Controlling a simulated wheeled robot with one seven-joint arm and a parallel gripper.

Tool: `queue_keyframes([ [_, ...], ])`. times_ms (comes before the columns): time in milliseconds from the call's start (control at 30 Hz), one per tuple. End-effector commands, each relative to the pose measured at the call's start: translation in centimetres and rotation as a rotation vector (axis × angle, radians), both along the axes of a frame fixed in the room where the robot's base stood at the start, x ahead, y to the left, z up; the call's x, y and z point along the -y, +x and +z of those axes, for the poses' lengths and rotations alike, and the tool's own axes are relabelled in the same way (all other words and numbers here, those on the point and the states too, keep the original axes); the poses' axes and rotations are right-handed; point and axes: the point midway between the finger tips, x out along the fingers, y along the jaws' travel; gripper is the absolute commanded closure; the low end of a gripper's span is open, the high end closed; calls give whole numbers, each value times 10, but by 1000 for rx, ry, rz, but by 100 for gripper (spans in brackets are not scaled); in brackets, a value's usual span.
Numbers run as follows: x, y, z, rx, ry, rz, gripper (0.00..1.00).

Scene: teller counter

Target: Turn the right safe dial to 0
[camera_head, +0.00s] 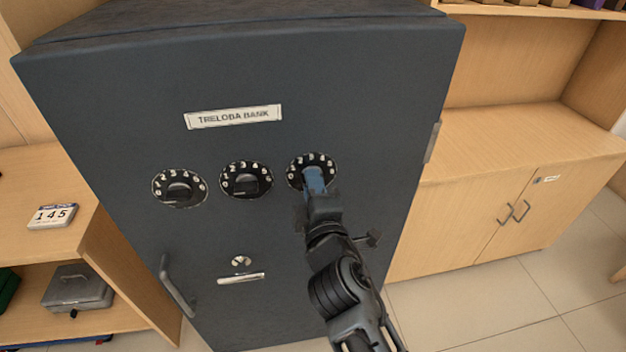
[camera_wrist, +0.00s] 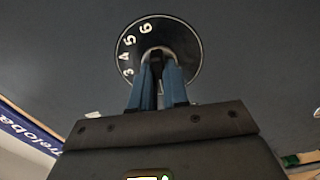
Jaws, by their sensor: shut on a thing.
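The dark grey safe (camera_head: 330,120) carries three black dials in a row on its front. The right safe dial (camera_head: 299,164) has white numerals around its rim and is partly hidden by my gripper (camera_head: 314,182). In the wrist view the same dial (camera_wrist: 186,38) shows the numerals 3, 4, 5 and 6 on its upper left. The blue fingers of my gripper (camera_wrist: 158,68) are shut on the dial's knob (camera_wrist: 156,53). The knob's pointer and the 0 mark cannot be made out.
The middle dial (camera_head: 247,180) and left dial (camera_head: 179,188) sit to the left.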

Motion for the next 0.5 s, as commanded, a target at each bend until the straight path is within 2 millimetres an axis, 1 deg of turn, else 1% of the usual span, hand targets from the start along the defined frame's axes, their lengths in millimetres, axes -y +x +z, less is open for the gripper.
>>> queue_keyframes([
  [200,-1,-1,-2,27,-103,1,100],
  [500,-1,-1,-2,42,-157,1,100],
])
